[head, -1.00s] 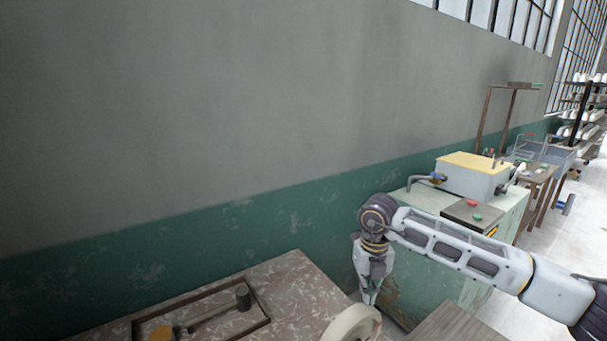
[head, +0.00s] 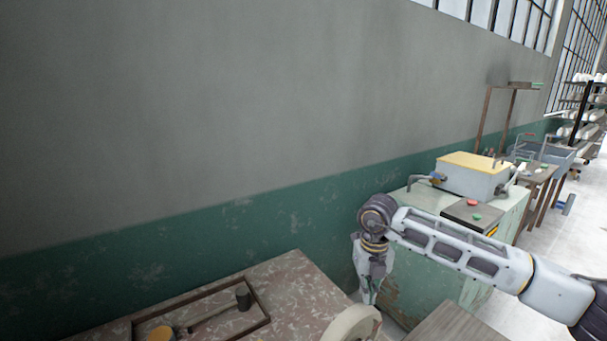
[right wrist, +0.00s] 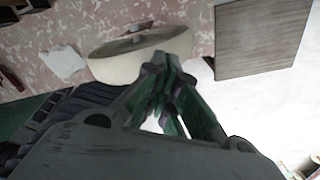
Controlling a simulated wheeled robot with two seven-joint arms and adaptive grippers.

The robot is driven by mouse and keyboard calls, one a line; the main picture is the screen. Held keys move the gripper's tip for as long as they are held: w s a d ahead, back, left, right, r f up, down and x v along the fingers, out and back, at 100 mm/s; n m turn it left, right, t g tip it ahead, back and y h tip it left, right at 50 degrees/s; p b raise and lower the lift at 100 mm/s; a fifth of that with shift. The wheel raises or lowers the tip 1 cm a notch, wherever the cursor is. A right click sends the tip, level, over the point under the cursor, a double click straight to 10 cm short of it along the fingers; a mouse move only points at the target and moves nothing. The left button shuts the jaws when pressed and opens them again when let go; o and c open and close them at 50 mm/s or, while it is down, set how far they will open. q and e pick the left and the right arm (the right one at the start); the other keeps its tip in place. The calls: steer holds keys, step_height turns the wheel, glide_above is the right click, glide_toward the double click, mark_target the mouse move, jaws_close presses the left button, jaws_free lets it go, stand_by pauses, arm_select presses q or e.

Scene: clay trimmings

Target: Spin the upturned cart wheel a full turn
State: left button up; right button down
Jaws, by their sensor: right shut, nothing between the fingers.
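The cart wheel (head: 352,325) is a cream disc at the bottom edge of the head view, cut off by the frame, beside the speckled table's right side. The right wrist view shows more of the wheel (right wrist: 130,62), with a hub on its face. My right gripper (head: 370,298) points down just above and behind the wheel's rim. In the right wrist view the fingers (right wrist: 172,62) are shut and empty, overlapping the wheel's edge; I cannot tell whether they touch it. My left gripper is not in view.
A speckled table (head: 290,285) holds a dark-framed tray (head: 262,303) with a mallet-like tool. A wooden top (head: 455,325) lies right of the wheel. A green cabinet (head: 415,285) carrying a grey box machine (head: 470,180) stands behind my right arm. A wall closes off the back.

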mark_target(348, 318)
stand_by(0.4)
steer(key=shift+s+a+b, duration=0.15)
steer(key=shift+s+a, duration=0.45)
steer(key=shift+a, duration=0.3)
steer(key=shift+s+a+b, duration=0.15)
steer(key=shift+s+a, duration=0.45)
steer(key=shift+a, duration=0.3)
steer(key=shift+s+a+b, duration=0.15)
steer(key=shift+s+a, duration=0.45)
steer(key=shift+a, duration=0.3)
steer(key=shift+f+b, duration=1.15)
steer(key=shift+f, duration=0.25)
steer(key=shift+d, duration=0.1)
steer(key=w+d, duration=0.1)
steer(key=w+d+b, duration=0.1)
steer(key=d, duration=0.1)
steer(key=w+d, duration=0.1)
steer(key=shift+d, duration=0.35)
steer(key=shift+a, duration=0.1)
